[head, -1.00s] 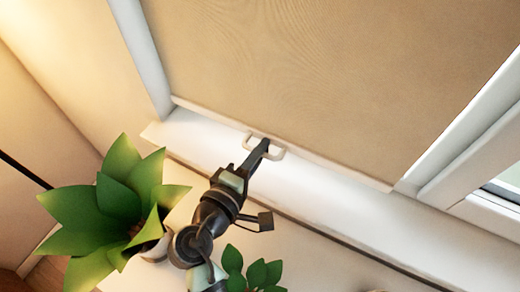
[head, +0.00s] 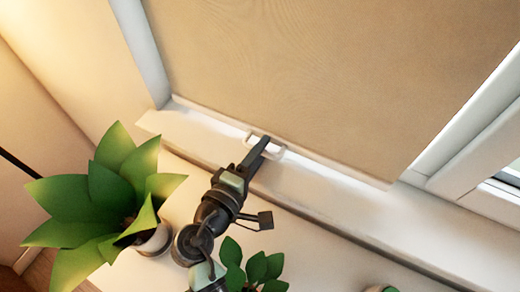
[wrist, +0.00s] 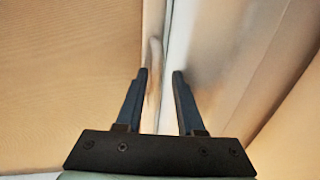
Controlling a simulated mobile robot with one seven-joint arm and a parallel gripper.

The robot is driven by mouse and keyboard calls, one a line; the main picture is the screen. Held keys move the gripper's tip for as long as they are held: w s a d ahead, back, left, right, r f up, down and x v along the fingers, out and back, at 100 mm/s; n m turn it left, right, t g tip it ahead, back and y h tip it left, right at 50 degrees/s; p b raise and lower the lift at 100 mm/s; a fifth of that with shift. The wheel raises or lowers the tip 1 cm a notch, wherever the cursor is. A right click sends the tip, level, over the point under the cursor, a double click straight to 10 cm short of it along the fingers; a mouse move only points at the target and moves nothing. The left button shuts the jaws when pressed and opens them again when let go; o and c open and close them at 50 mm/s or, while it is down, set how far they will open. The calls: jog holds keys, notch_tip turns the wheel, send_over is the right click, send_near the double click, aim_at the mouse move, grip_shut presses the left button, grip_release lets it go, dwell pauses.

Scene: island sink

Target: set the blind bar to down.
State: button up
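The beige blind (head: 330,70) hangs over most of the window. Its pale blind bar (head: 340,176) runs along the lower edge, just over the white sill, with a small white loop handle (head: 278,152) near its middle. My gripper (head: 263,142) is at this handle. In the wrist view, my gripper (wrist: 161,72) has its two fingers apart with a clear gap. The pale handle (wrist: 153,68) shows in line with the gap, close to the left finger. I cannot tell whether they touch. The handle is partly hidden by the fingers in the head view.
A large leafy plant (head: 105,205) in a white pot stands left of my arm. A smaller plant (head: 255,268) stands just right of it. The white sill (head: 330,210) lies below the bar. A window frame (head: 470,150) is at the right.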

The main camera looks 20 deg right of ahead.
jog(key=shift+s+a+f, duration=0.1)
jog(key=b+v, duration=0.1)
jog(key=v, duration=1.1)
jog(key=shift+s+a+r, duration=0.2)
jog(key=shift+a, duration=0.1)
jog(key=shift+w, duration=0.1)
jog(key=w+a+r+m+t+y+p, duration=0.1)
jog(key=w+r+m+t+y, duration=0.2)
jog(key=r, duration=0.6)
jog(key=w+a+r+m+t+y+p, duration=0.1)
jog(key=w+a+r+t+y, duration=0.1)
jog(key=w+r, duration=0.5)
jog(key=w+a+r+m+t+y, duration=0.1)
jog(key=w+r+t+y, duration=0.15)
jog(key=r, duration=0.75)
jog(key=s+r+m+t+y, duration=0.1)
jog(key=s+r+t, duration=0.2)
jog(key=r, duration=0.5)
jog(key=s+r+t+y+p, duration=0.1)
jog(key=s+r+t+y, duration=0.1)
jog(key=r, duration=0.7)
jog(key=s+r+m+t+y, duration=0.1)
jog(key=s+r+t+y, duration=0.1)
jog(key=s+r+t, duration=0.3)
notch_tip(320, 180, up, 4)
jog(key=shift+a+r+m+p, duration=0.2)
jog(key=shift+m+p, duration=0.1)
jog(key=shift+p, duration=0.1)
